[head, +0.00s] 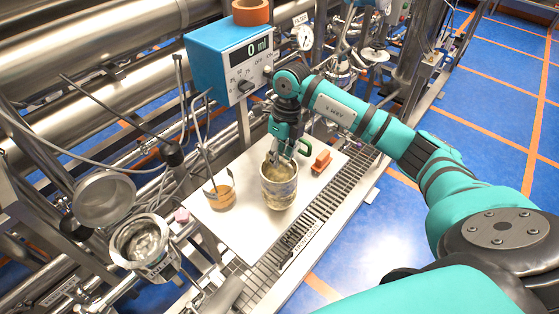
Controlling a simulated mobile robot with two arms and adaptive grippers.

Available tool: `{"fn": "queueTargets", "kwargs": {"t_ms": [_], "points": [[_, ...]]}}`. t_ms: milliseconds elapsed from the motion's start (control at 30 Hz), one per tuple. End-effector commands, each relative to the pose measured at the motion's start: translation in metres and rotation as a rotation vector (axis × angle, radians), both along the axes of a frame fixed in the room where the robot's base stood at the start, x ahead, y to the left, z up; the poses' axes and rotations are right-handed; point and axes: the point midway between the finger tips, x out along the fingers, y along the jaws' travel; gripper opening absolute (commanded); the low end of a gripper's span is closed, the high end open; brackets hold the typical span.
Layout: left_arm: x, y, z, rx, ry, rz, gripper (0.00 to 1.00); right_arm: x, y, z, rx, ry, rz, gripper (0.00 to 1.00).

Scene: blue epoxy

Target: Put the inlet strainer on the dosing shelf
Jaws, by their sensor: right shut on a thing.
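A stained, pale cylinder that looks like the inlet strainer (279,188) is upright over the white dosing shelf (240,240), right of its middle. My right gripper (280,155) comes down from above and is shut at its upper rim; the fingertips partly hide the rim. A green loop (306,147) shows just behind the gripper. I cannot tell whether the strainer's base touches the shelf. My left gripper is out of view.
A blue dosing unit (225,60) rises behind. An open metal housing (142,245) is at lower left. The shelf's front is bare.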

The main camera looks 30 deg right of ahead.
Motion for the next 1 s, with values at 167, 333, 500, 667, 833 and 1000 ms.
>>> {"fn": "queueTargets", "kwargs": {"t_ms": [167, 333, 500, 667, 833, 1000], "points": [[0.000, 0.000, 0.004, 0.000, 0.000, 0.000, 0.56, 0.005, -0.003, -0.005, 0.000, 0.001, 0.001, 0.00], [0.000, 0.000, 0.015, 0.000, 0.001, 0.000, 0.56, 0.004, -0.002, -0.027, 0.002, 0.004, 0.001, 0.00], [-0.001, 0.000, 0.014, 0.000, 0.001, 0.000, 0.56, 0.005, -0.003, -0.036, 0.000, -0.002, 0.000, 0.00], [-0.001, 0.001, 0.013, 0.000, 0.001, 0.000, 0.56, 0.005, -0.003, -0.037, -0.001, -0.001, 0.000, 0.00], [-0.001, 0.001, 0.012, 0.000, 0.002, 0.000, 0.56, 0.005, -0.003, -0.039, -0.001, 0.000, 0.000, 0.23], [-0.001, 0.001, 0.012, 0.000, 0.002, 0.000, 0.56, 0.005, -0.003, -0.039, -0.001, 0.001, 0.000, 0.37]]}}
